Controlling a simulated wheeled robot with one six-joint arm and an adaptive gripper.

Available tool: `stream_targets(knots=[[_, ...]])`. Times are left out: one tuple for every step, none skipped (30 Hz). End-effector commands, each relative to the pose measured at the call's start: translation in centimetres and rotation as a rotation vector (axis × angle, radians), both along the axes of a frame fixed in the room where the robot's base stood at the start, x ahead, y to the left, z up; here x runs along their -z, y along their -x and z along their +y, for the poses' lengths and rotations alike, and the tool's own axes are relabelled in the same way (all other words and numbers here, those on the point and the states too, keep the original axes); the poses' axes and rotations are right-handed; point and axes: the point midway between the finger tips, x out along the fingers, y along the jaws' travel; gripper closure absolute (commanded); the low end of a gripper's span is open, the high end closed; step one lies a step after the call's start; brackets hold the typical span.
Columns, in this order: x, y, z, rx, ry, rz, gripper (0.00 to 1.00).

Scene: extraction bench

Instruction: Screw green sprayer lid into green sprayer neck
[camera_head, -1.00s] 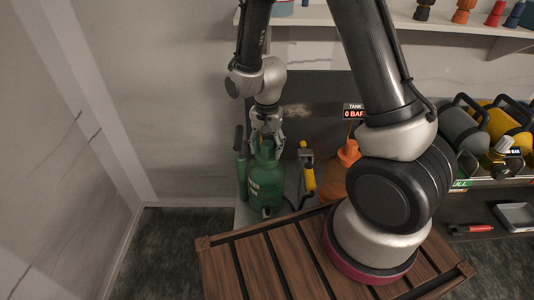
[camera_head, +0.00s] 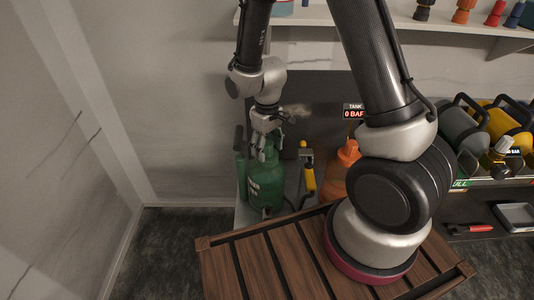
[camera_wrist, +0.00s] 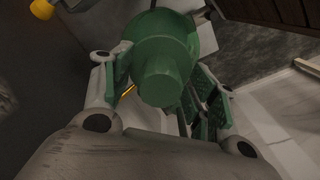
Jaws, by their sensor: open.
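The green sprayer (camera_head: 266,186) stands upright on the bench, left of centre, with white lettering on its front. In the wrist view its rounded green body (camera_wrist: 185,28) lies beyond the green lid (camera_wrist: 162,82), a plain cylinder that sits at the neck. How deep the lid sits cannot be seen. My gripper (camera_head: 266,140) points down over the sprayer's top. In the wrist view my gripper (camera_wrist: 160,95) is open, one finger on each side of the lid, with gaps visible between fingers and lid. The neck opening is hidden.
A green pump handle (camera_head: 241,160) stands close left of the sprayer, and a yellow-handled tool (camera_head: 308,175) stands to its right. An orange sprayer (camera_head: 345,165) is further right, partly behind my arm. A wooden slatted surface (camera_head: 250,265) lies in front.

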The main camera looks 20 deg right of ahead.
Motion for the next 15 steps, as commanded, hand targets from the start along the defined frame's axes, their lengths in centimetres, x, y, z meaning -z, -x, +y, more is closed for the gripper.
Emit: stream_targets(knots=[[0.0, 0.0, 0.0, -0.065, 0.0, 0.0, 0.41], [0.0, 0.0, 0.0, -0.107, 0.0, 0.0, 0.41], [0.0, 0.0, 0.0, -0.164, 0.0, 0.0, 0.41], [0.0, 0.0, 0.0, -0.207, 0.0, 0.0, 0.41], [0.0, 0.0, 0.0, -0.251, 0.0, 0.0, 0.41], [0.0, 0.0, 0.0, -0.308, 0.0, 0.0, 0.41], [0.0, 0.0, 0.0, -0.35, 0.0, 0.0, 0.41], [0.0, 0.0, 0.0, -0.393, 0.0, 0.0, 0.41], [0.0, 0.0, 0.0, -0.45, 0.0, 0.0, 0.41], [0.0, 0.0, 0.0, -0.493, 0.0, 0.0, 0.41], [0.0, 0.0, 0.0, -0.536, 0.0, 0.0, 0.41], [0.0, 0.0, 0.0, -0.593, 0.0, 0.0, 0.41], [0.0, 0.0, 0.0, -0.635, 0.0, 0.0, 0.41], [0.0, 0.0, 0.0, -0.678, 0.0, 0.0, 0.41], [0.0, 0.0, 0.0, -0.735, 0.0, 0.0, 0.41]])
